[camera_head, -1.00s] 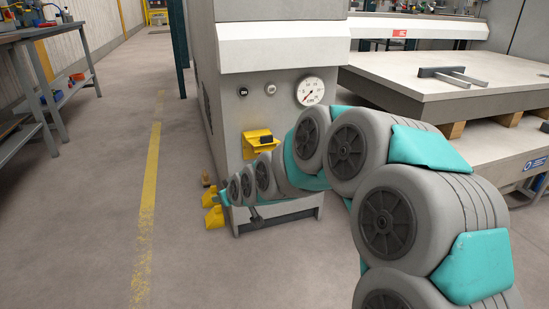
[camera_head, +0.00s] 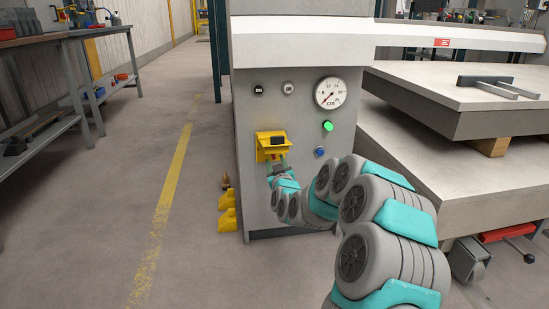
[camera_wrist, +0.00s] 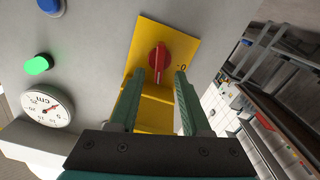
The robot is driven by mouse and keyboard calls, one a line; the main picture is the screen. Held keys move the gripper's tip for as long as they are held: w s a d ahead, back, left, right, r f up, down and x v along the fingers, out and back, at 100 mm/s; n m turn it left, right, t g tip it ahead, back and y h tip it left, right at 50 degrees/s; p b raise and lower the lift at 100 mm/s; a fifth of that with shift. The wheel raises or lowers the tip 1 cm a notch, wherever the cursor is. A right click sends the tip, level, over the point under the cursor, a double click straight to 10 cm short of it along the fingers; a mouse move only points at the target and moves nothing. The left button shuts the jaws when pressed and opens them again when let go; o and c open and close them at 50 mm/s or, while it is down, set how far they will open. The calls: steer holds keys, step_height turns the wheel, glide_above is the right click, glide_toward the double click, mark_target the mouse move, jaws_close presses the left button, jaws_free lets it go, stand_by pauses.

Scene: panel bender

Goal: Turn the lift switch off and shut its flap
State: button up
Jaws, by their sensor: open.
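The lift switch is a red rotary knob (camera_wrist: 158,58) on a yellow plate (camera_wrist: 177,39) in the wrist view, which shows the panel roughly upside down. The knob's white line runs nearly up and down the picture, and a "0" mark lies to its right. The yellow flap (camera_head: 268,134) is open and sticks out from the panel above the knob; it also shows between the fingers in the wrist view (camera_wrist: 155,113). My gripper (camera_wrist: 159,75) is open, its fingertips on either side just short of the knob.
A gauge (camera_head: 329,93), a lit green button (camera_head: 328,127) and a blue button (camera_head: 320,152) are right of the switch. A sheet table (camera_head: 470,95) is at right, a workbench (camera_head: 60,38) at left. The floor between is clear.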

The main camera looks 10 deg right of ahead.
mark_target(273, 156)
steer(key=shift+w, duration=2.5)
jaws_close()
